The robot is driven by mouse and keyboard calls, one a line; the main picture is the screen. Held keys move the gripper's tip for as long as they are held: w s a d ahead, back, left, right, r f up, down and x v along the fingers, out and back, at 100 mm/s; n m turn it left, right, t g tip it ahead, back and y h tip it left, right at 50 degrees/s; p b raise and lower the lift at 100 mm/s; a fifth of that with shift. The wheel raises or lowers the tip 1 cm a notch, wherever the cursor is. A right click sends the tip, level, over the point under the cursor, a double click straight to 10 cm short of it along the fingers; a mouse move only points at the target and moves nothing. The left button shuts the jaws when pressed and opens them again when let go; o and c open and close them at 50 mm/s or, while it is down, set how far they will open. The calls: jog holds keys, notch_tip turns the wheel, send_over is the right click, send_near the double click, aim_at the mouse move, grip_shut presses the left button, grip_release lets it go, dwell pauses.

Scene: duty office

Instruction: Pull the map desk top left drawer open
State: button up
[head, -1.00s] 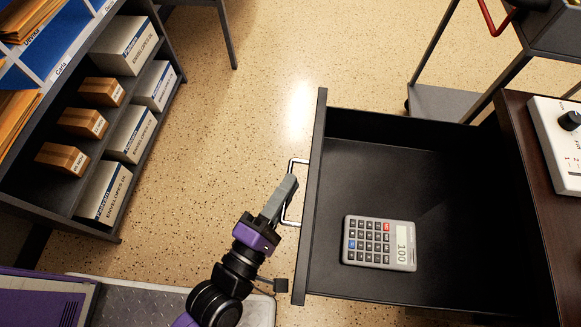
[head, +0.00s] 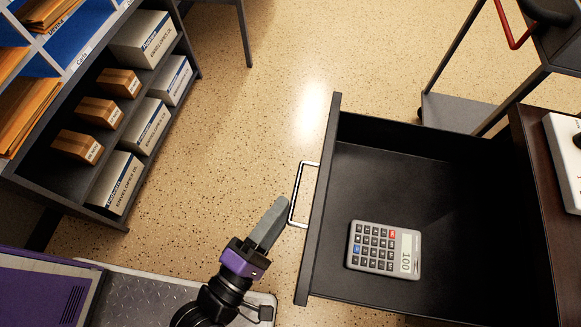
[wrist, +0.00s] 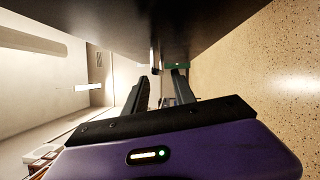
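The map desk's top left drawer (head: 440,160) stands wide open, with its dark interior showing from above. Its metal bar handle (head: 297,193) is on the front panel at the left. My gripper (head: 281,205) is just left of the handle, with its tip close to the bar; I cannot tell whether they touch. In the wrist view my gripper (wrist: 160,85) has its two fingers apart with a gap between them, and nothing is clearly held. The dark drawer front (wrist: 150,25) fills the top of that view.
A grey calculator (head: 384,248) lies in the drawer. The desk top (head: 530,170) is at the right, with a white device (head: 568,160) on it. A shelf unit (head: 60,190) with boxes stands at the left. A cart (head: 460,110) stands at upper right. Speckled floor between is clear.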

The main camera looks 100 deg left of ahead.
jog(key=shift+v, duration=1.15)
